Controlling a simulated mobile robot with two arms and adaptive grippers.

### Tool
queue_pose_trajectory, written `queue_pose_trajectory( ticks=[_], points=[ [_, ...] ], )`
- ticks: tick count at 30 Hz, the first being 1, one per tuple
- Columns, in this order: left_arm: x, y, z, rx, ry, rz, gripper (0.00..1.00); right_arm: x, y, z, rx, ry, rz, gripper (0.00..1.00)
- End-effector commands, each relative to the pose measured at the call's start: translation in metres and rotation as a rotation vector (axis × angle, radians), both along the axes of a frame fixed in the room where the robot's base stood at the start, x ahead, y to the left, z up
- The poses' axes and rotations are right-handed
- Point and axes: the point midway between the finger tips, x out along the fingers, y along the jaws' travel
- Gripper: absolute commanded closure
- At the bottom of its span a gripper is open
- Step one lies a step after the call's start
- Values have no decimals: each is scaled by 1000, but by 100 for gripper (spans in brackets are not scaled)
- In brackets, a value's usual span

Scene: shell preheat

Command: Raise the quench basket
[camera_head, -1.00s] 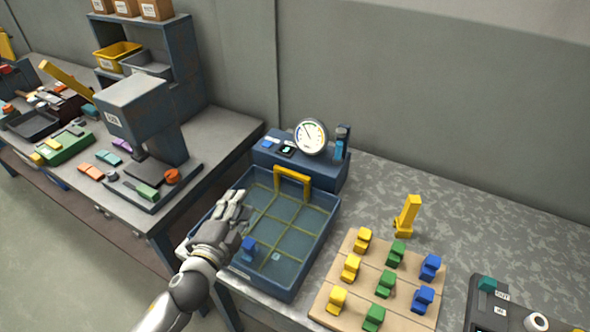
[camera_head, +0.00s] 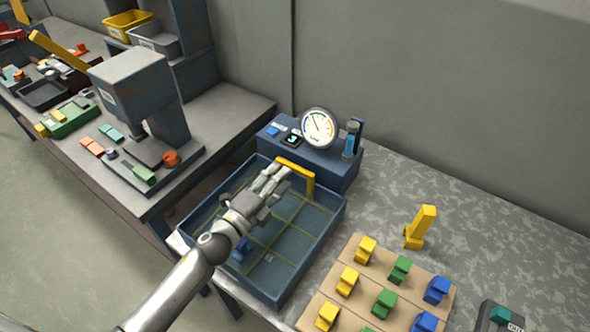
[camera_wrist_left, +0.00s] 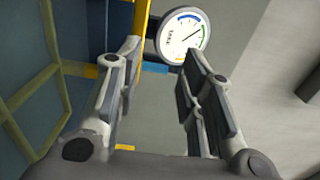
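The quench basket shows as a yellow-lined grid (camera_head: 290,208) low inside the blue tank (camera_head: 322,236), with an upright yellow handle (camera_head: 308,178) at the tank's back end. My left gripper (camera_head: 277,172) reaches over the tank, its fingertips close to the handle's top bar. In the left wrist view the fingers (camera_wrist_left: 161,60) are apart with nothing gripped. The yellow handle bar (camera_wrist_left: 141,18) shows just beyond the left fingertip; whether they touch cannot be told. A blue block (camera_head: 241,250) low in the tank is partly hidden by my arm. My right gripper is not in view.
A blue box with a round gauge (camera_head: 319,128) stands behind the tank, close to the handle. At right, a wooden board (camera_head: 345,313) carries yellow, green and blue blocks, with a yellow upright piece (camera_head: 421,226) behind it. A press (camera_head: 143,95) stands on the left bench.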

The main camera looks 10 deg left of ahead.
Motion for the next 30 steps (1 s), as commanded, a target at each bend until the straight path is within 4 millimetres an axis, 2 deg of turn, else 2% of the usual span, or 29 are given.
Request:
queue_pose_trajectory(
  ticks=[1, 4, 6, 10, 15, 21, 30],
  points=[
    [0, 0, -14, -6, 4, 4, 64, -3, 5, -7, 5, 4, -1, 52],
    [0, -1, -35, -5, 5, 3, 64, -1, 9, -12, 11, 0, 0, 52],
    [15, -6, -25, -3, -2, 1, 64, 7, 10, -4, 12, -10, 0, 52],
    [36, -15, -26, -2, 0, 1, 64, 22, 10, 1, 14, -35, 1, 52],
    [57, -23, -27, -2, 0, 1, 64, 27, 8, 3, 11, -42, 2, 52],
    [68, -28, -27, 0, 0, 0, 64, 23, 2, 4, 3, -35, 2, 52],
    [70, -29, -27, 0, 0, 0, 64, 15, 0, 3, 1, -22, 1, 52]
  ],
)
